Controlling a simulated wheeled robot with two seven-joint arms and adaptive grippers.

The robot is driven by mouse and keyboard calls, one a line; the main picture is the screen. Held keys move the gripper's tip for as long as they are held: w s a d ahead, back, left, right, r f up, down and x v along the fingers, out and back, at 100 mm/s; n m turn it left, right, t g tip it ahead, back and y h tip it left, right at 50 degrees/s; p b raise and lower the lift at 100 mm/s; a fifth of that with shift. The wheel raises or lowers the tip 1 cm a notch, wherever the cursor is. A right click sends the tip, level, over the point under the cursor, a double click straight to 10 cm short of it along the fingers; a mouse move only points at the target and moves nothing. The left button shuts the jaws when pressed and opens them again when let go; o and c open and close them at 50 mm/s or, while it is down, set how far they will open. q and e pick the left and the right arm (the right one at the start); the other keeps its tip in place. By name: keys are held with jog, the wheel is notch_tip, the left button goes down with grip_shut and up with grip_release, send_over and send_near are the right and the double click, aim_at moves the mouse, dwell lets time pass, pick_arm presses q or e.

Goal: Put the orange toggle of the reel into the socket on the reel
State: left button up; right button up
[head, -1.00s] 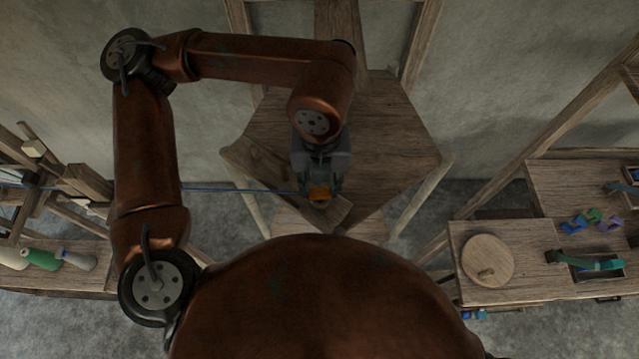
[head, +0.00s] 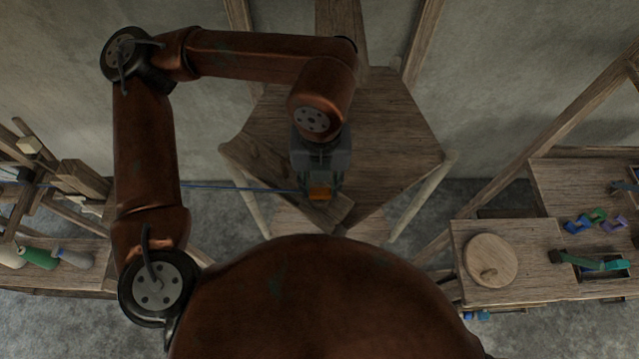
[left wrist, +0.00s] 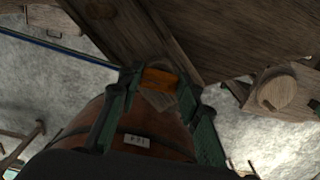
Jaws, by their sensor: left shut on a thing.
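The orange toggle (head: 320,191) is small and block-shaped, and a blue cord (head: 240,187) runs to it from the left. My left gripper (head: 319,195) is shut on it, pointing down over the front of the wooden stand in the middle. The left wrist view shows the toggle (left wrist: 159,79) between the two green fingers (left wrist: 160,84). A small wooden piece (head: 338,210) lies just below and right of the toggle; I cannot tell whether they touch. I cannot make out the socket, and I cannot tell which wooden part is the reel. My right gripper is not in view.
The wooden stand (head: 395,125) spreads around my left gripper. At right, a bench (head: 530,235) holds a round wooden disc (head: 491,261) and coloured small parts. At left are a wooden frame (head: 85,180) and several bobbins (head: 40,257). My own body hides the lower middle.

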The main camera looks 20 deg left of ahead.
pick_arm(q)
jog(key=o, duration=0.9)
jog(key=shift+o, duration=0.2)
jog(key=o, duration=0.4)
jog(key=shift+r, duration=0.15)
jog(key=shift+r+p, duration=1.6)
jog(key=shift+r, duration=1.8)
jog(key=shift+s, duration=0.1)
